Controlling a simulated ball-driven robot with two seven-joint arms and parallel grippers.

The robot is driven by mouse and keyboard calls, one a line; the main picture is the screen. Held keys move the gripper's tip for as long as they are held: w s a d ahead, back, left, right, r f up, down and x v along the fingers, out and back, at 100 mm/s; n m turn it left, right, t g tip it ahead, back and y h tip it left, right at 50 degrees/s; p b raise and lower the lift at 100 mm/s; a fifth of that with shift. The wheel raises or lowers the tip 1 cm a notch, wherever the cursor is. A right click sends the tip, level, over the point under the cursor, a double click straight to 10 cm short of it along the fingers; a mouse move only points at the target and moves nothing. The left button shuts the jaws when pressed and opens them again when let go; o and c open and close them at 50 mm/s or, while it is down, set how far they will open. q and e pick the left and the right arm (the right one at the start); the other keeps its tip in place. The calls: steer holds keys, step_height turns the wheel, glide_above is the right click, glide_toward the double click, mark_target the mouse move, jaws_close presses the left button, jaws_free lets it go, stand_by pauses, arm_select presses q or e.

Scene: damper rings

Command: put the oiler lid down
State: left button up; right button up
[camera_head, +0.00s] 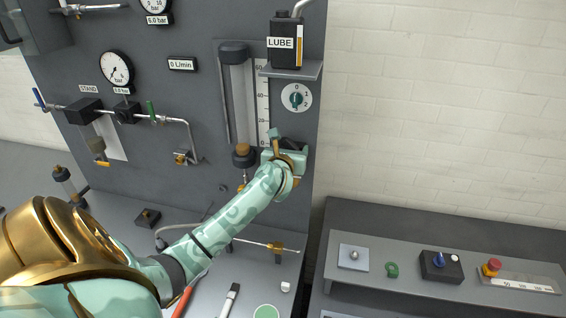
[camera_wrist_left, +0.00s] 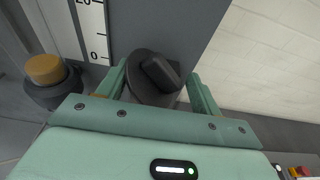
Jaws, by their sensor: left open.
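My left gripper (camera_head: 287,152) is at the lower right part of the dark panel, below the white dial. In the left wrist view its two fingers (camera_wrist_left: 160,88) stand apart, with a dark round piece (camera_wrist_left: 146,92) with a raised bar between them. I cannot tell whether this piece is the oiler lid or a knob on the panel, nor whether a finger touches it. In the head view this dark piece (camera_head: 294,143) is mostly hidden by the gripper. The black LUBE container (camera_head: 284,32) stands on a shelf above. My right gripper is not in view.
A clear tube with a scale (camera_head: 263,100) stands left of the gripper; its brown knob (camera_wrist_left: 46,69) is close in the wrist view. The bench below holds a thin rod (camera_head: 265,244), a marker (camera_head: 230,300) and a green disc (camera_head: 266,312). A grey console (camera_head: 440,235) stands right.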

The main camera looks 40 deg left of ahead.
arm_select(q)
steer(key=b+v, duration=0.2)
steer(key=v, duration=1.3)
steer(key=shift+s, duration=0.3)
steer(key=shift+d, duration=0.1)
